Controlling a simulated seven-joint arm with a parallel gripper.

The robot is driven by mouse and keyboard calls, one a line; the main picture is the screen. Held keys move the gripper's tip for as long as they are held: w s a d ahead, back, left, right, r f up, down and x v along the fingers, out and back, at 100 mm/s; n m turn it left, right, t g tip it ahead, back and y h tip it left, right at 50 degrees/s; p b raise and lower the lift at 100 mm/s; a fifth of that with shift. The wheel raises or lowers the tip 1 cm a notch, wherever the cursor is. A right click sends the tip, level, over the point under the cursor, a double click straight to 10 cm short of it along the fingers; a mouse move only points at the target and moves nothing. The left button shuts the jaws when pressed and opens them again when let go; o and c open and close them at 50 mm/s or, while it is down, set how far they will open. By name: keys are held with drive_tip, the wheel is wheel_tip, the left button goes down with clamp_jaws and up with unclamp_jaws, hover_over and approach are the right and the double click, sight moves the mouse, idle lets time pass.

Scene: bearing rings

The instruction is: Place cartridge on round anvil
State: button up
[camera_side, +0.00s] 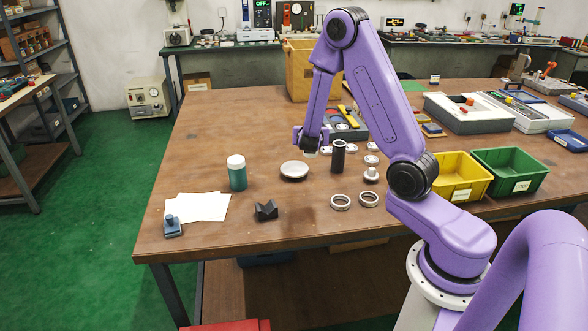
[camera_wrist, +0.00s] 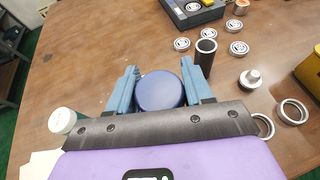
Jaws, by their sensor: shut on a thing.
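My gripper (camera_side: 311,148) is above the table, behind and to the right of the round anvil in the side view. In the wrist view, its two blue fingers (camera_wrist: 159,72) are shut on a round, dark blue-topped thing (camera_wrist: 160,92), which I take to be the cartridge. Its top faces the wrist camera, and its lower part is hidden. In the side view I cannot make it out clearly. The round anvil (camera_side: 294,170), a low disc with a pale grey top, stands on the table with nothing visible on it. I cannot see it in the wrist view.
A dark upright tube (camera_side: 338,156) stands right of the anvil, a white-lidded teal jar (camera_side: 237,173) to its left. A black V-block (camera_side: 266,210) and two rings (camera_side: 340,201) (camera_side: 369,199) lie nearer the front edge. Small bearings (camera_wrist: 239,48) and a flanged piece (camera_side: 371,174) are on the right.

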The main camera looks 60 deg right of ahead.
drive_tip(key=shift+w+d+f, duration=1.3)
drive_tip(key=shift+w+f, duration=0.6)
drive_tip(key=shift+f, duration=0.25)
drive_tip(key=shift+w+d+f, duration=1.25)
drive_tip(key=shift+w+f, duration=0.65)
drive_tip(key=shift+f, duration=0.25)
drive_tip(key=shift+w+d+f, duration=1.3)
drive_tip(key=shift+w+f, duration=0.6)
drive_tip(key=shift+f, duration=0.25)
drive_tip(key=shift+f, duration=0.15)
drive_tip(key=o, duration=1.1)
